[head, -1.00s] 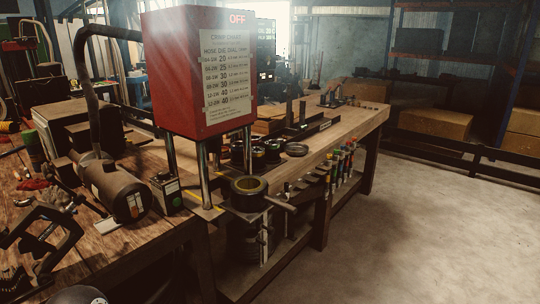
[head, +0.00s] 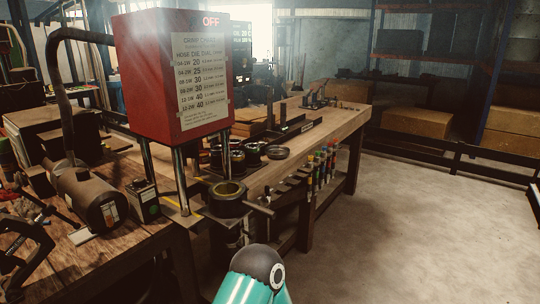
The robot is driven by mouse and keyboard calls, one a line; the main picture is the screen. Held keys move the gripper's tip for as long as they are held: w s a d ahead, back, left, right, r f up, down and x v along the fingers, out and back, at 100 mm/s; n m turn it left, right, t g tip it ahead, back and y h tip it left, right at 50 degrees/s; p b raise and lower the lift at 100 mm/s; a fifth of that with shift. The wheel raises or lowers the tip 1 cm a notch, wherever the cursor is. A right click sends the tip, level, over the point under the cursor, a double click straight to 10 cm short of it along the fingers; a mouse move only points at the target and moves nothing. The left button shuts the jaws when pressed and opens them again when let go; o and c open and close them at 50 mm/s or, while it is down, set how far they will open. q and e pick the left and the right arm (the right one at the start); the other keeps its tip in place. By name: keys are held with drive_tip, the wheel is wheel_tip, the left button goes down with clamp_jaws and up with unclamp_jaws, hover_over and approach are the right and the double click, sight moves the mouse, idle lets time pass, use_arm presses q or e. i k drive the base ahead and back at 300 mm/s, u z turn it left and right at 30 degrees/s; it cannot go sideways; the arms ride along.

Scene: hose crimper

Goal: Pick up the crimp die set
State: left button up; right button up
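The crimp die set seems to be among the dark round ring-shaped pieces (head: 255,149) on the wooden bench, just right of the red crimper's posts. They are small and dark, so I cannot tell which is the set. The red crimper box (head: 175,75) carries a hose and die chart and the word OFF. An open dark ring (head: 228,193) with a brassy inner rim and a side handle sits low in front of the posts. A teal link of my own arm shows at the bottom middle. Neither gripper is in view.
A shallow round dish (head: 276,153) lies beside the dark pieces. A motor (head: 95,195) and a small switch box (head: 144,200) stand on the left bench, with a black frame-like tool (head: 24,240) at the left edge. Coloured-handled tools (head: 322,168) hang along the bench front. The right floor is clear.

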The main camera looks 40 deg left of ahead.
sight(215, 150)
drive_tip(key=z, duration=0.3)
drive_tip(key=i, duration=4.55)
drive_tip(key=u, duration=2)
drive_tip(key=i, duration=0.35)
drive_tip(key=u, duration=2.3)
